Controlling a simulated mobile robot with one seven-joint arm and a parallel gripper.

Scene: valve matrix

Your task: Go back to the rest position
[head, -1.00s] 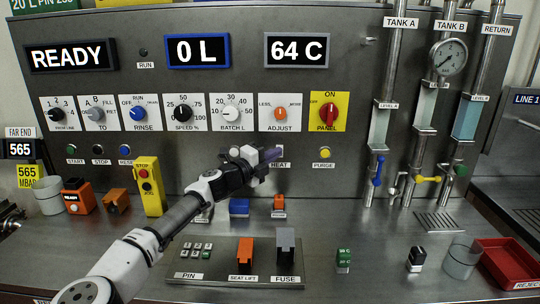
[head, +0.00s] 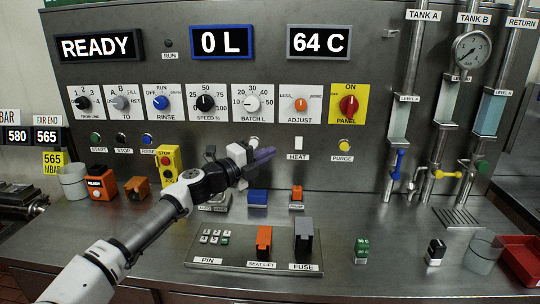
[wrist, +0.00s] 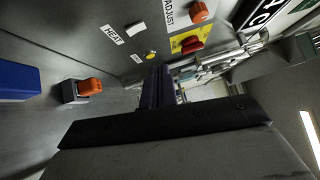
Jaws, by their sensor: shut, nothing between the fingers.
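My gripper (head: 262,156) is in front of the lower part of the control panel (head: 350,160), to the left of the HEAT label. Its dark fingers are shut with nothing between them and point to the right. In the wrist view the closed fingers (wrist: 157,88) point toward the panel, and the white HEAT switch (wrist: 135,28) lies beyond them to the left. The displays read READY, 0 L and 64 C. The gripper appears apart from the panel and above the bench.
A PIN and FUSE board (head: 240,250) lies below the arm. An orange switch (head: 297,193) and a blue block (head: 258,197) stand near the panel's foot. A yellow STOP/JOG box (head: 170,165) stands behind the arm. A red tray (head: 520,262) is at right.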

